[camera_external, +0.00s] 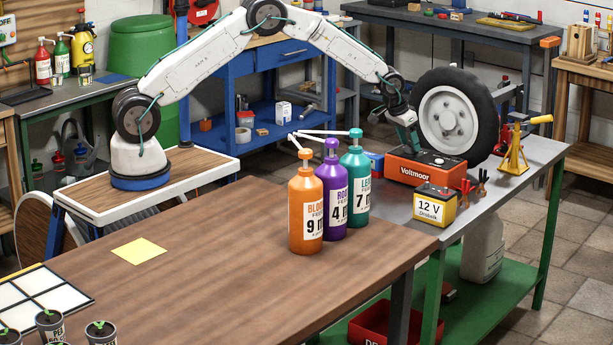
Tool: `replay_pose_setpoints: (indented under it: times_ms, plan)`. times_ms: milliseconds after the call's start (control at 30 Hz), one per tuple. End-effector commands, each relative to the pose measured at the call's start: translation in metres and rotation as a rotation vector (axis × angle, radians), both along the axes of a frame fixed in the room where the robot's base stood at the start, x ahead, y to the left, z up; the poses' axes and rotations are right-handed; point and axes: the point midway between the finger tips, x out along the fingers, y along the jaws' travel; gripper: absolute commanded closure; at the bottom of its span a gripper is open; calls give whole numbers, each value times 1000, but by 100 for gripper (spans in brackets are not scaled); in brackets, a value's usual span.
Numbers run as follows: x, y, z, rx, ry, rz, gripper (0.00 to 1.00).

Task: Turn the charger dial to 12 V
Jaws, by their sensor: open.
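The charger (408,174) is an orange-red box labelled "Voltmoor" on the grey metal bench at right. Its dark top carries a small light-coloured dial (438,161); its setting is too small to read. A yellow and black battery (434,207) marked "12 V" stands just in front of the charger. My gripper (412,150) points down over the left part of the charger's top, left of the dial. It is open and holds nothing that I can see. I cannot tell whether its fingertips touch the top.
Orange, purple and teal pump bottles (305,215) stand left of the charger at the wooden table's edge. A wheel (457,115) stands behind it. A yellow jack stand (516,150) and red clamps (466,190) are to the right. The wooden table's middle (230,260) is mostly clear.

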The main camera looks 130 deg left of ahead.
Motion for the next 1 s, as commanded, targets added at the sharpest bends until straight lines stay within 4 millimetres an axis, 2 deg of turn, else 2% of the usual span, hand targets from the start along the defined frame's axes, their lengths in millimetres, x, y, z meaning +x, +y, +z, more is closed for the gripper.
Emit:
replay_pose_setpoints:
  times_ms: [100,367,533,1000]
  plan:
    - [1,2,-7,-1,0,0,47]
    - [1,3,-8,0,0,0,47]
    - [1,3,-8,-1,0,0,91]
    - [0,3,-8,-1,0,-82,91]
